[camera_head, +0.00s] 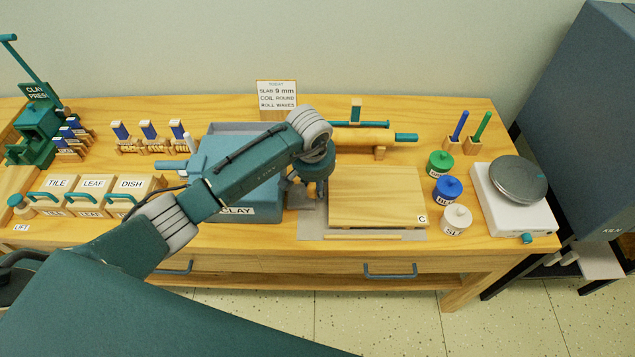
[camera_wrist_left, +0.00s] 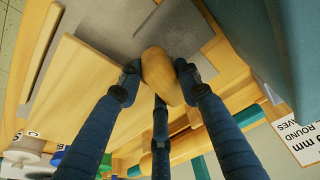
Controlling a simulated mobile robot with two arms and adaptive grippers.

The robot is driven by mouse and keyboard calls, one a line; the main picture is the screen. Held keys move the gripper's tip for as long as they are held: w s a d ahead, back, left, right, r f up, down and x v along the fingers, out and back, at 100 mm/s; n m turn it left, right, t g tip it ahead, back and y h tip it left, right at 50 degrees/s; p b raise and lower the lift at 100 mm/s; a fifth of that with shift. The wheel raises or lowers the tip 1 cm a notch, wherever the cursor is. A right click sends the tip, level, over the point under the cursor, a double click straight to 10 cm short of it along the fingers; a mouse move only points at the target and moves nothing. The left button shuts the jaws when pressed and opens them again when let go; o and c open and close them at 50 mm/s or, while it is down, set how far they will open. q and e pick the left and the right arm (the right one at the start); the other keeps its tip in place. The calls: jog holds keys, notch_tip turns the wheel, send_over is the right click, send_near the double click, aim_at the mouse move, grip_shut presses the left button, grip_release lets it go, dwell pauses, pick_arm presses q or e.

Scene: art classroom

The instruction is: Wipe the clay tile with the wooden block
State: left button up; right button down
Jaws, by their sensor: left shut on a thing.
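My left gripper (camera_head: 312,185) points down just left of the wooden board marked C. In the left wrist view its fingers (camera_wrist_left: 158,80) are closed around a rounded wooden block (camera_wrist_left: 158,68). My right gripper is not in view.
The wooden board (camera_head: 378,195) lies on a grey mat (camera_head: 312,232). The blue-green CLAY bin (camera_head: 262,213) stands close left. Behind is a rolling pin (camera_head: 360,137). Green, blue and white jars (camera_head: 448,188) and a scale (camera_head: 510,205) stand to the right.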

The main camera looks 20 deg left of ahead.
aim_at(303, 192)
pick_arm(q)
jog(key=shift+f+b, duration=0.4)
jog(key=shift+f, duration=0.1)
jog(key=shift+a, duration=0.1)
jog(key=shift+s+a+r, duration=0.1)
jog(key=shift+s+a, duration=0.15)
jog(key=shift+a, duration=0.6)
jog(key=shift+s+a, duration=0.25)
jog(key=shift+a, duration=0.55)
jog(key=shift+s+a, duration=0.1)
jog(key=shift+a, duration=0.55)
jog(key=shift+s+a+f+b, duration=0.1)
jog(key=shift+a+f+b, duration=0.1)
jog(key=shift+a+b, duration=0.45)
jog(key=shift+s+a+f+b, duration=0.1)
jog(key=shift+a+f+b, duration=0.05)
jog(key=shift+f+b, duration=0.15)
jog(key=shift+d+b, duration=0.8)
jog(key=shift+d, duration=0.4)
